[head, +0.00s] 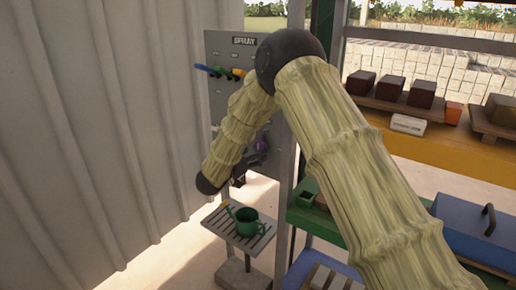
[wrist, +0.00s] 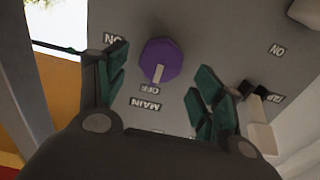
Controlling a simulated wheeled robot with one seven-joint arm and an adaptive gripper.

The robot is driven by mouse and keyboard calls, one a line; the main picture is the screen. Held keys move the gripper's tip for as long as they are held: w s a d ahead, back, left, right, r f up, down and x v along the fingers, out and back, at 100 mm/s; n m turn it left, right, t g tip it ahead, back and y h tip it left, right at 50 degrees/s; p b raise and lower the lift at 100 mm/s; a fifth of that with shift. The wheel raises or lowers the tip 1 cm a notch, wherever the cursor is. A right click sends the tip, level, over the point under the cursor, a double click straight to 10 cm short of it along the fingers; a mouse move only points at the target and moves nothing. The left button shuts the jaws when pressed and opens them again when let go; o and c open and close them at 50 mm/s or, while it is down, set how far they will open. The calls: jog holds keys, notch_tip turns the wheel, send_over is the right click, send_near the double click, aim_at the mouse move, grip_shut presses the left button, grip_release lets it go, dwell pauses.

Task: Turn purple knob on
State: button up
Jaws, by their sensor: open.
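The purple knob (wrist: 155,50) sits on a grey panel (wrist: 215,40) in the wrist view. Its pale pointer is turned toward the OFF label, with MAIN printed beyond it and ON to the left. My gripper (wrist: 158,80) is open, with one teal finger on each side of the knob and gaps on both sides. Whether the fingertips reach the knob's depth is unclear. In the head view, a small part of the purple knob (head: 261,146) shows on the panel (head: 222,100), beside my arm; my gripper is mostly hidden there.
A pale lever (wrist: 260,125) by a TAP label stands right of the right finger. Coloured handles (head: 218,71) are higher on the panel. A green watering can (head: 247,222) stands on a slatted stand (head: 226,229) below. A corrugated wall (head: 90,120) rises at left.

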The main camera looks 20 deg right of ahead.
aim_at(258, 148)
jog(key=shift+x, duration=1.7)
jog(key=c, duration=1)
